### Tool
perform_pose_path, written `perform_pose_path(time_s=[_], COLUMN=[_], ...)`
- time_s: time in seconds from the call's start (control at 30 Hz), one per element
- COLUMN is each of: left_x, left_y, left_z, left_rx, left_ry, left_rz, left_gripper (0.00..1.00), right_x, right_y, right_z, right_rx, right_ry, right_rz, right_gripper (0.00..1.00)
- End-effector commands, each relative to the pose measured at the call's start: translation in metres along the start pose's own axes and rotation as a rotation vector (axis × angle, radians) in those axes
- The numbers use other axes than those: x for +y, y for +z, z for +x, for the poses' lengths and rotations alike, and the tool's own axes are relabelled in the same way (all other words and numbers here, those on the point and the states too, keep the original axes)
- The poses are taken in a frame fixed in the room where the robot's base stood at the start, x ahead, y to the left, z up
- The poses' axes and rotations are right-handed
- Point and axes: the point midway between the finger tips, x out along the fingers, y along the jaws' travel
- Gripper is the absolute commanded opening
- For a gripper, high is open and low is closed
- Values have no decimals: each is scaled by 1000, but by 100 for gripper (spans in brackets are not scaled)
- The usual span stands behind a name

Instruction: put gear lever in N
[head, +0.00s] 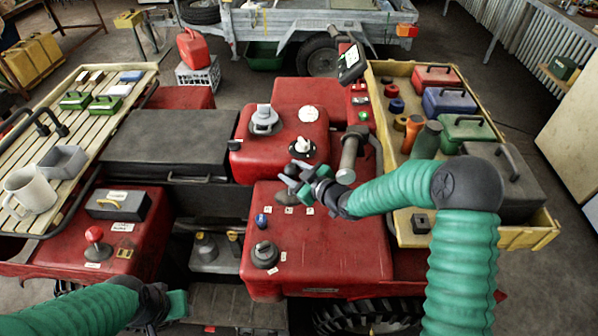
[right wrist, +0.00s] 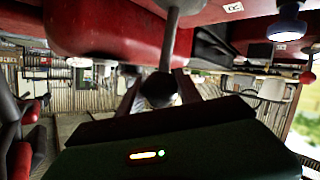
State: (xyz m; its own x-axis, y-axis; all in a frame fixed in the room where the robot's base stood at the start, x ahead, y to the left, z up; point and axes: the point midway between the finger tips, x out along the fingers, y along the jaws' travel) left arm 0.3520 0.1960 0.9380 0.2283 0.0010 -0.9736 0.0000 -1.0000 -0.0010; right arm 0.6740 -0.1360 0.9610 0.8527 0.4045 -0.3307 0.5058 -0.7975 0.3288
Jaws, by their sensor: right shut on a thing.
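The gear lever stands on the red body in front of the seat area; its dark base (head: 285,197) shows in the head view, its upper part hidden by my right gripper (head: 298,180). In the right wrist view, upside down, its grey shaft (right wrist: 172,40) runs to a dark knob (right wrist: 160,88) between the fingers, which are shut on it. Small white position labels (head: 308,211) lie in a row beside the base. One label (right wrist: 232,7) reads R; I cannot tell which position the lever is in. My left gripper (head: 177,305) is low at the left, away from the lever; its jaw state is unclear.
A blue knob (head: 262,220) and a grey knob (head: 264,254) stand on the red body close by. A grey upright cylinder (head: 350,155) stands right of the gripper. A wooden tray (head: 535,235) with toolboxes is at the right, a slatted rack (head: 75,135) at the left.

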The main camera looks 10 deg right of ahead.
Motion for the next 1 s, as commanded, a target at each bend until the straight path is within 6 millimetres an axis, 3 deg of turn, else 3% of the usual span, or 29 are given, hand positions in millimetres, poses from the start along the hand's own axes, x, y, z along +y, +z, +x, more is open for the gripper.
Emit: perform_pose_path(time_s=[0.57, 0.6, 0.73, 1.0], left_x=[0, 0, 0, 0], left_y=[0, 0, 0, 0], left_z=[0, 0, 0, 0], left_rx=[0, 0, 0, 0], left_ry=[0, 0, 0, 0], left_rz=[0, 0, 0, 0], left_gripper=[36, 36, 36, 36], right_x=[-5, -5, -5, -4], right_y=[-5, -5, -4, -4], right_z=[4, 4, 4, 3], right_rx=[-23, -23, -24, -25], right_ry=[-3, -3, -2, -1], right_rz=[-28, -28, -28, -28], right_gripper=[0, 46, 61, 61])
